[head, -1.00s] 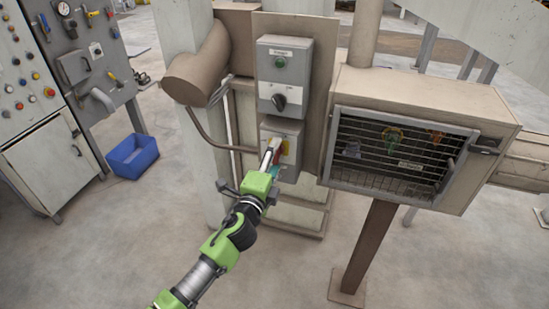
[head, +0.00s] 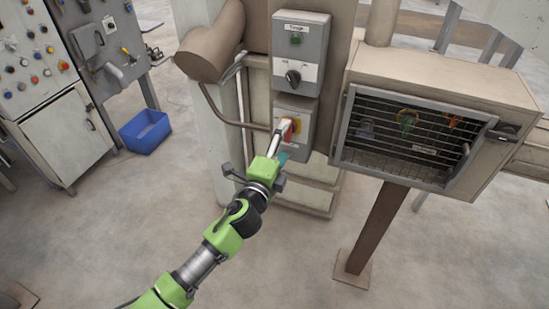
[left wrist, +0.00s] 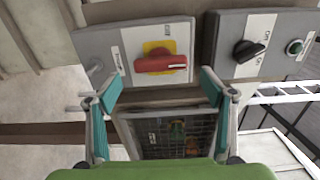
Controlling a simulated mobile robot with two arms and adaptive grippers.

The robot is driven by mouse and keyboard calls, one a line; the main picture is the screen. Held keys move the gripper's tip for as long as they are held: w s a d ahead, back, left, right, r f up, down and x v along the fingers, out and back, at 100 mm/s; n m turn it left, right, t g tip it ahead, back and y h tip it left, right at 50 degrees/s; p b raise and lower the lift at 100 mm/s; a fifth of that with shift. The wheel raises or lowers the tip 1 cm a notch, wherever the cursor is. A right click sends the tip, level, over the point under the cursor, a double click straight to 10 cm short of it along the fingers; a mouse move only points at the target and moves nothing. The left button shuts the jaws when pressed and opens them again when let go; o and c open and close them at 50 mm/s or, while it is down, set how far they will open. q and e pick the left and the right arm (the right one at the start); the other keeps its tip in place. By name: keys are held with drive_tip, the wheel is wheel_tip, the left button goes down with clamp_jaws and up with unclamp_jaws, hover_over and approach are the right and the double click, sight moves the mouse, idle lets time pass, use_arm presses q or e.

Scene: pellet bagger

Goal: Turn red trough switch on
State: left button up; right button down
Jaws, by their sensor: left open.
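The red trough switch (left wrist: 160,64) is a red rotary handle on a yellow plate, on the front of a grey box (head: 309,112). In the left wrist view the handle lies lengthwise across the picture, between and beyond my open fingertips. In the head view the red handle (head: 289,128) shows just past my fingers, which partly cover it and the yellow plate. My left gripper (left wrist: 157,88) is open and empty, its teal pads apart on either side of the handle; I see no contact. My right gripper is not in view.
A second grey box (head: 300,55) with a black knob (head: 293,77) and a green button sits directly above. A brown cabinet with a wire-mesh door (head: 405,140) stands close to the right. A blue bin (head: 145,132) lies on the floor at left, with open floor around it.

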use_arm(q)
drive_tip(key=v, duration=0.9)
